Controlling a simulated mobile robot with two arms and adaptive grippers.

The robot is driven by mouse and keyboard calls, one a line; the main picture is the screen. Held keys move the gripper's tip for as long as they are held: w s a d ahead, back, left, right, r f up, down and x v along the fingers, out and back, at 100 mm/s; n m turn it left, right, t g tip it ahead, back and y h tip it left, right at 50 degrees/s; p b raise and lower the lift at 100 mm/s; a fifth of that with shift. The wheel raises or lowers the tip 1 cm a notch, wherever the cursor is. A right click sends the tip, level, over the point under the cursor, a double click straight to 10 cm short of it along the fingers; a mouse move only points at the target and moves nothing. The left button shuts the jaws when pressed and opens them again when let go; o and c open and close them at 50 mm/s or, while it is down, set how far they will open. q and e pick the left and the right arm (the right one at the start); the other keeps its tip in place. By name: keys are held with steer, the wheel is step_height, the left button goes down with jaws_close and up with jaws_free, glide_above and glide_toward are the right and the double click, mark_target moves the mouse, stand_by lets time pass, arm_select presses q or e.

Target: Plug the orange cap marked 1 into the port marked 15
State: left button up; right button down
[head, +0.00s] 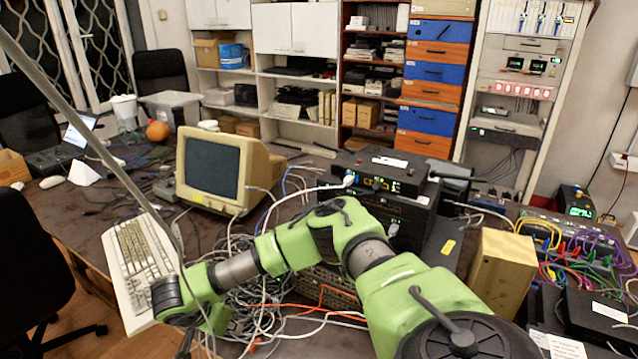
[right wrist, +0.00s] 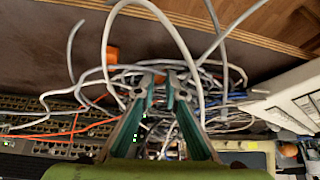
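My right gripper (right wrist: 159,86) points into a tangle of grey and white cables in the right wrist view. Its two dark teal fingers stand apart with a narrow gap, and nothing is clearly held. A small orange piece (right wrist: 111,54) lies beyond the left fingertip among the cables; I cannot read any mark on it. A ported network unit (right wrist: 60,118) with green lights is at left in that view; its port numbers are unreadable. In the head view my green right arm reaches left over the cables, and its fingertips are not clearly visible. My left gripper is not seen.
A cable pile (head: 252,296) covers the table between the keyboard (head: 143,262) and the stacked units (head: 390,190). A beige monitor (head: 222,172) stands behind it. A wooden box (head: 500,272) and a switch with coloured cables (head: 570,232) are at right.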

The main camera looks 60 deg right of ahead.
steer(key=shift+r, duration=0.1)
steer(key=shift+r+p, duration=1.8)
steer(key=shift+r, duration=0.6)
steer(key=shift+m, duration=0.3)
steer(key=s+d+p, duration=0.1)
steer(key=p, duration=0.1)
steer(key=s+d+p, duration=0.1)
steer(key=s+p, duration=0.1)
steer(key=s+d+p, duration=0.1)
steer(key=s+p, duration=0.1)
steer(key=p, duration=0.1)
steer(key=shift+d+f, duration=0.1)
steer(key=shift+f, duration=0.05)
steer(key=shift+m+g, duration=0.4)
steer(key=s+d+p, duration=0.3)
steer(key=s+d, duration=0.1)
steer(key=s+d+p, duration=0.2)
steer(key=shift+s+d+r+p, duration=0.2)
steer(key=shift+s+r+p, duration=0.05)
steer(key=shift+r+p, duration=0.15)
steer(key=shift+s+d, duration=0.25)
steer(key=shift+d, duration=0.15)
steer(key=shift+w+d+f, duration=0.1)
steer(key=shift+d, duration=1.1)
steer(key=shift+w+d, duration=0.1)
steer(key=shift+d, duration=1.1)
steer(key=shift+d+b, duration=0.1)
steer(key=shift+b, duration=0.4)
